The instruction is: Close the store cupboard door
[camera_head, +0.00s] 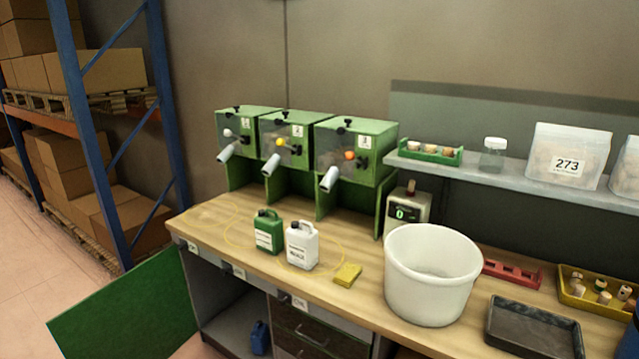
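The store cupboard door (128,312) is a green panel at the lower left. It stands open, swung out to the left from the cupboard under the wooden counter. The cupboard's open inside (232,318) shows a shelf, with a dark blue container (260,337) in it. The door's lower edge runs out of the picture. Neither of my grippers can be made out in the head view. A small dark and blue piece at the right edge is cut off, and I cannot tell what it is.
The counter (215,215) holds green dispensers (355,150), a green jug (268,232), a white jug (302,245), a yellow cloth (347,274), a white bucket (432,285) and a dark tray (533,330). Drawers (310,330) sit right of the cupboard. Floor (30,265) is clear left of the door, before the blue rack (75,110).

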